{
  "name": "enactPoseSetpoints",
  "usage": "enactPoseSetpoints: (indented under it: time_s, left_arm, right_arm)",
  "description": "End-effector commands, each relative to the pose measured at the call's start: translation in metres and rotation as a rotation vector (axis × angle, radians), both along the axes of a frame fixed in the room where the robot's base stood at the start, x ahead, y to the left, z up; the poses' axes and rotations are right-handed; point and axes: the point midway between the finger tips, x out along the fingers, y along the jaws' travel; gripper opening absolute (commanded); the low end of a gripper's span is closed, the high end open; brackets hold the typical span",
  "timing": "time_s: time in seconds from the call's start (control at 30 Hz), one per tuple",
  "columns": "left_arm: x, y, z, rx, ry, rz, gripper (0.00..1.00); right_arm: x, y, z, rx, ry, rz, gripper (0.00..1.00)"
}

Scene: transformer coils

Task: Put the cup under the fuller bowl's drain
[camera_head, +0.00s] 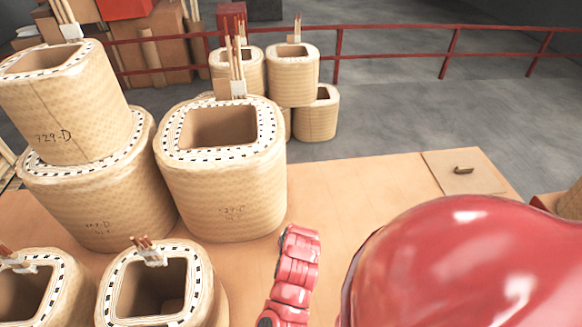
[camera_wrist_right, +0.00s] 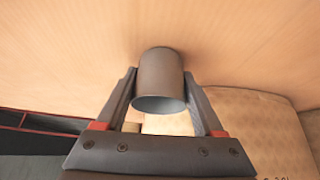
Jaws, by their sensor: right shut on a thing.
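A grey metallic cup (camera_wrist_right: 160,78) shows in the right wrist view, its round open rim toward the camera. My right gripper (camera_wrist_right: 159,84) is shut on it, with one dark finger on each side. The cup is against or close to a wooden surface (camera_wrist_right: 75,45); I cannot tell whether it touches. My left gripper is in neither view. No bowl or drain can be made out in either view. In the head view my red arm parts cover the lower right.
Several tan wound coils, such as one with a square opening (camera_head: 222,185), crowd the left of the wooden surface (camera_head: 350,190). More coils (camera_head: 292,75) stand on the floor beyond, before a red railing (camera_head: 390,35). A wooden panel with a small handle (camera_head: 463,170) lies at right.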

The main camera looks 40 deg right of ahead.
Motion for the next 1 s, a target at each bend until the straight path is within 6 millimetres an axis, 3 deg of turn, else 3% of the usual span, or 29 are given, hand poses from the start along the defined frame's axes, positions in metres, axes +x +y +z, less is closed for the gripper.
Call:
enactPoseSetpoints:
  time_s: [0.3,0.33,0.5,0.83,1.0]
  left_arm:
    - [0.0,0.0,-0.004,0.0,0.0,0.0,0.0]
    - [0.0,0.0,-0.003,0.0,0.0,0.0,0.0]
    - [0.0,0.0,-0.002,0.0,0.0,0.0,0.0]
    - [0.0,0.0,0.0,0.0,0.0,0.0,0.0]
    - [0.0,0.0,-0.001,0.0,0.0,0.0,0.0]
  right_arm:
    - [0.0,0.0,-0.004,-0.002,-0.001,0.0,0.06]
    - [0.0,0.0,-0.002,-0.002,-0.001,0.0,0.73]
    - [0.0,0.0,-0.002,-0.001,-0.002,-0.001,1.0]
    - [0.0,0.0,0.004,-0.001,-0.003,0.0,1.0]
    - [-0.009,0.005,0.022,-0.004,-0.004,0.001,1.0]
